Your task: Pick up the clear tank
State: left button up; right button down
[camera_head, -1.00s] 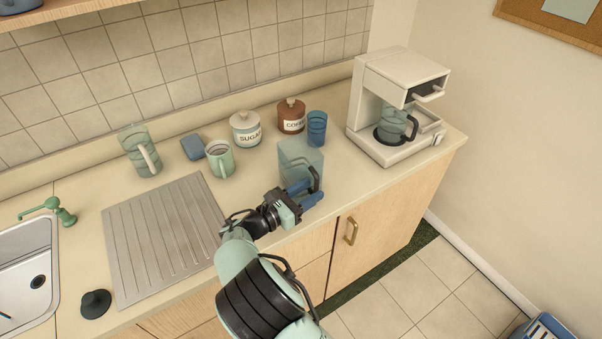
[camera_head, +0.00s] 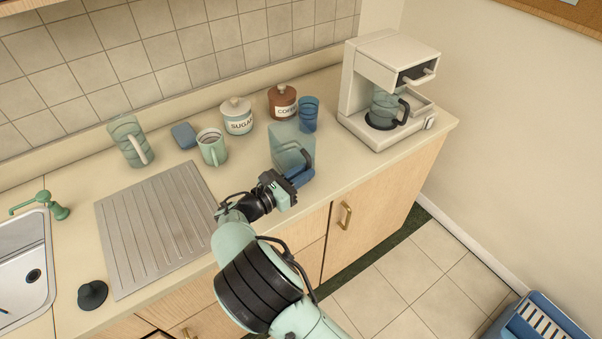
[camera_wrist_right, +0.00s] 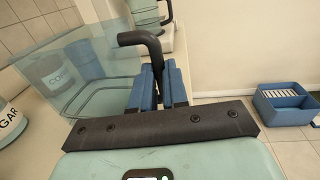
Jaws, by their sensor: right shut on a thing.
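The clear tank (camera_head: 284,143) is a see-through, bluish open box with a dark handle, near the counter's front edge. It also shows at the left of the right wrist view (camera_wrist_right: 112,102). My right gripper (camera_head: 302,172) is at the tank's front right side, its blue fingers shut on the dark handle. In the right wrist view, the handle (camera_wrist_right: 146,44) rises from between the fingers and bends left. The tank appears upright; I cannot tell whether its base touches the counter. My left gripper is out of view.
A blue cup (camera_head: 309,114), coffee canister (camera_head: 283,98) and sugar canister (camera_head: 237,116) stand close behind the tank. A green mug (camera_head: 213,148) is to its left, and a coffee maker (camera_head: 392,62) to its right. The ribbed drainboard (camera_head: 155,225) is bare.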

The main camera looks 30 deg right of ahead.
pick_arm(q)
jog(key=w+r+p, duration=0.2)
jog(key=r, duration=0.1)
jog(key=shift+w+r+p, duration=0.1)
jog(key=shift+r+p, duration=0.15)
jog(key=shift+p, duration=0.1)
pick_arm(e)
notch_tip(320, 180, up, 19)
jog(key=shift+f, duration=0.15)
dwell(1.3)
